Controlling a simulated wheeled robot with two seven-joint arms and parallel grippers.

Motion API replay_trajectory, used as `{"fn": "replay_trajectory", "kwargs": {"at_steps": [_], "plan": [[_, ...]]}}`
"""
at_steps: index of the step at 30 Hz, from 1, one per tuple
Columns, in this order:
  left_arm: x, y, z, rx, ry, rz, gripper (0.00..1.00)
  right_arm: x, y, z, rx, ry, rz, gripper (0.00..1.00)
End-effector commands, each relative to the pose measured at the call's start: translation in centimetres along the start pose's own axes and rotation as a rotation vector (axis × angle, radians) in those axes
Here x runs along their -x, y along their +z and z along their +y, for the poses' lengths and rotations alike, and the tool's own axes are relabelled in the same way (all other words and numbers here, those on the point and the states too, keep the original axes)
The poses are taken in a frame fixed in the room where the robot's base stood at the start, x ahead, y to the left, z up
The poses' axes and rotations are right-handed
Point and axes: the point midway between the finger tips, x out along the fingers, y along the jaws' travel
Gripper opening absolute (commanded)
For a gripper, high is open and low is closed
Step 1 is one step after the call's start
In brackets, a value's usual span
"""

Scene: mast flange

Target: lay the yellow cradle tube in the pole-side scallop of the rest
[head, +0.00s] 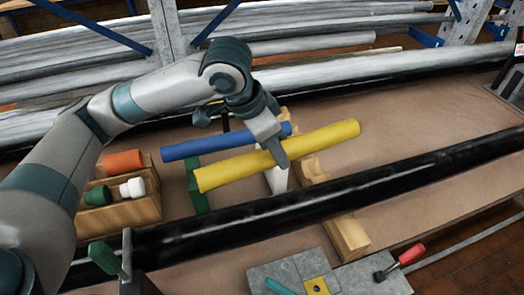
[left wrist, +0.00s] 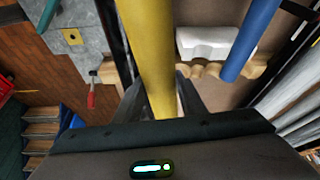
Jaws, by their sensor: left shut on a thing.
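The yellow cradle tube (head: 300,148) is in my left gripper (head: 277,153), whose fingers close around it near its middle. The tube slants up to the right in the head view and appears raised above the wooden rest (head: 313,166). In the left wrist view the yellow tube (left wrist: 148,45) runs up between the fingers (left wrist: 158,98). The scalloped edge of the rest (left wrist: 198,70) shows just right of it. A blue tube (head: 195,147) lies across the rest, behind the yellow one. The yellow tube and my gripper hide part of the rest. My right gripper is not in view.
A long black pole (head: 215,228) runs in front of the yellow tube. A white block (head: 276,180) and a green block (head: 194,186) stand near the tubes. A wooden box (head: 125,213) with fittings is at left. A grey plate (head: 355,278) is at the front.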

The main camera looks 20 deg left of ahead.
Motion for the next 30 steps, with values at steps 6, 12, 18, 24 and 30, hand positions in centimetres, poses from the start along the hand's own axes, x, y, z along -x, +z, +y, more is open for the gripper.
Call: {"fn": "replay_trajectory", "kwargs": {"at_steps": [6,12,18,24,30], "plan": [[1.4,-3.2,2.2,0.135,-0.064,0.005,0.04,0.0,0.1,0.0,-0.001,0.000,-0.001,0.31],[2.4,-5.2,3.8,0.283,-0.125,0.005,0.04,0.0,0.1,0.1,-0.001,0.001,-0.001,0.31],[3.1,-6.3,4.5,0.400,-0.170,0.004,0.04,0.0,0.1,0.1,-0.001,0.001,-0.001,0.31],[3.4,-6.5,4.7,0.451,-0.187,0.002,0.04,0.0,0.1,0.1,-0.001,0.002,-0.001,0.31],[3.4,-6.5,4.7,0.455,-0.188,0.001,0.04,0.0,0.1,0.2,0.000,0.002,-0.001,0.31]]}}
